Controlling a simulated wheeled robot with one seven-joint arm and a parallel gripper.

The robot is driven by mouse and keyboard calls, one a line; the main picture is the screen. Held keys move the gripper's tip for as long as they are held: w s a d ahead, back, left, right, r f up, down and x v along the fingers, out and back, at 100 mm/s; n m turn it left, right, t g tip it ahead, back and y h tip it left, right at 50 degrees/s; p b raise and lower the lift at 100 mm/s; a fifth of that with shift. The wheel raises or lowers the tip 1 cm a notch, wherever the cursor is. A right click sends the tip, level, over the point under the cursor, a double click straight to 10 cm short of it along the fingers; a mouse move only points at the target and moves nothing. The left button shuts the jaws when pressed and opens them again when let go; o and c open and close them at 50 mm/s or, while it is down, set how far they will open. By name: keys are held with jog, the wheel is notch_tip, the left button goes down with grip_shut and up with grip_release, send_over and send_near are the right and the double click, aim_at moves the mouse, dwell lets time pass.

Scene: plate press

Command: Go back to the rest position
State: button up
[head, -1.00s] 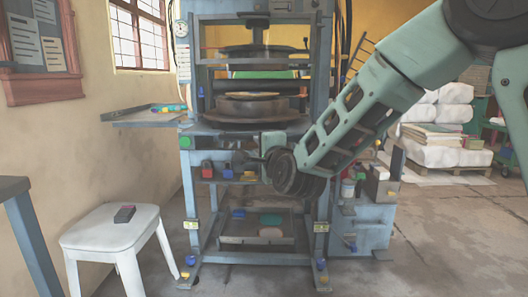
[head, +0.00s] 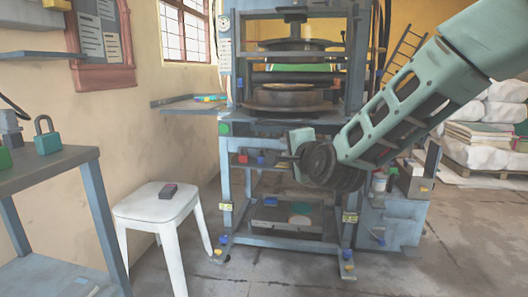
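My arm comes in from the upper right and bends down to a dark round wrist in front of the press. My gripper (head: 284,158) is at the end of it, pointing left and away from me. It is small and dark against the press, so I cannot tell whether its fingers are open or shut. I see nothing held in it. The blue-grey plate press (head: 236,185) stands behind it, with a round dark plate (head: 290,98) in its middle opening. My arm hides part of the press's right side.
A grey table (head: 48,168) with a teal padlock (head: 47,140) is at the left edge. A side shelf (head: 190,107) juts from the press. Bare floor lies in front.

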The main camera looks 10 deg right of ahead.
jog(key=s+a+f+n+g+y, duration=0.1)
jog(key=s+a+f+n+g, duration=0.1)
jog(key=s+f+n+g, duration=0.3)
jog(key=s+a+f+n+g, duration=0.1)
jog(key=s+a+f+n, duration=0.15)
jog(key=s, duration=0.55)
jog(key=s+a+f+n+g+y, duration=0.1)
jog(key=s+a+f+n+g, duration=0.15)
jog(key=s+n, duration=0.3)
jog(key=s+d+f+n+g+h, duration=0.2)
jog(key=s+d+n+g, duration=0.2)
jog(key=s, duration=0.6)
jog(key=s+d+f+n+g+h, duration=0.2)
jog(key=s+d+f+n+g, duration=0.15)
jog(key=s, duration=0.65)
notch_tip(320, 180, up, 37)
jog(key=s+n+p, duration=0.1)
jog(key=p, duration=3.5)
jog(key=shift+s+d+h, duration=0.15)
jog(key=shift+h, duration=0.15)
